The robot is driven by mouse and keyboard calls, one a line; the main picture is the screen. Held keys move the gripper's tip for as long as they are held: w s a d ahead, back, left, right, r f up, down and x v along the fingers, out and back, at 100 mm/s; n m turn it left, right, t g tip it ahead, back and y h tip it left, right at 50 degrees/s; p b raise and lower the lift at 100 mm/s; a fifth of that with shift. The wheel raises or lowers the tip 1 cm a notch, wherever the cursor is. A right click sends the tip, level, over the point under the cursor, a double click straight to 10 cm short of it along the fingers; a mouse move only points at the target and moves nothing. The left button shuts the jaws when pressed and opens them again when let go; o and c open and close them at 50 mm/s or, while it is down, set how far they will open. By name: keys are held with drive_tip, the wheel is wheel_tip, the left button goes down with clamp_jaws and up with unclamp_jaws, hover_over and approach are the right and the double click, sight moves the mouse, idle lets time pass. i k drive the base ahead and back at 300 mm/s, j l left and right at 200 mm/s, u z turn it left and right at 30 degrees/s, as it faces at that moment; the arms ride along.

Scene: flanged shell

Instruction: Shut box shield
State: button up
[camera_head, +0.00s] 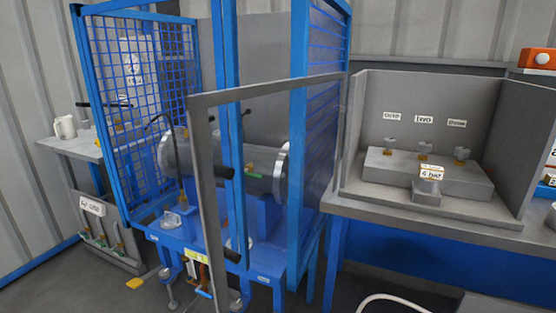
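The box shield is a blue-framed cage with mesh sides on a blue stand (262,268). Its left mesh panel (112,75) stands at an angle on the left, with a dark bar across it. Its right slatted side (327,60) stands at the right. A grey frame (203,190) with a see-through middle stands in front, its top bar running back to the right. Dark handle-like parts show near it. Inside is a grey horizontal flanged shell (255,165), partly hidden by blue and grey uprights. I cannot tell which panels are hinged. My gripper is not in view.
A grey bench (450,215) with a walled box holding labelled fittings (425,187) is at the right. A side table (75,147) with a white mug (65,127) is at the left. A pale hose (385,298) lies low at the front right.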

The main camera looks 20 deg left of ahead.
sight(206, 170)
drive_tip(key=j, duration=1.95)
drive_tip(key=k+j, duration=0.2)
drive_tip(key=k, duration=0.4)
drive_tip(key=k+j, duration=0.2)
drive_tip(key=k, duration=0.4)
drive_tip(key=z, duration=0.05)
